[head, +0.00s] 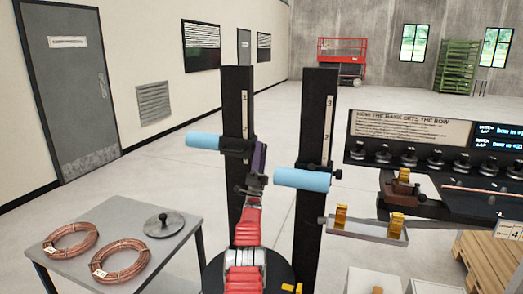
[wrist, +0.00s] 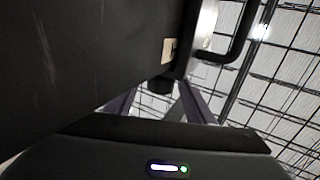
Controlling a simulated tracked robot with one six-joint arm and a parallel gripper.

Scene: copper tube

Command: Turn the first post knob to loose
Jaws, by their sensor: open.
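Two black upright posts stand ahead in the head view, the left post (head: 236,100) and the right post (head: 318,120), each with a pale number scale. A light-blue cylinder (head: 203,141) sits at the left post's dark collar (head: 238,146), and another blue cylinder (head: 302,180) at the right post. My gripper (head: 257,152) is at the left post's collar, largely edge-on. In the wrist view, my gripper (wrist: 160,90) is open, with a small black knob (wrist: 160,85) between its fingertips. I cannot tell whether they touch it. In the head view my gripper hides that knob.
A grey table (head: 155,226) at left holds copper coils (head: 70,240) and a round metal disc (head: 163,224). A tray (head: 365,230) with brass blocks is right of the right post. A panel with several knobs (head: 435,158) stands farther right. Open floor lies behind.

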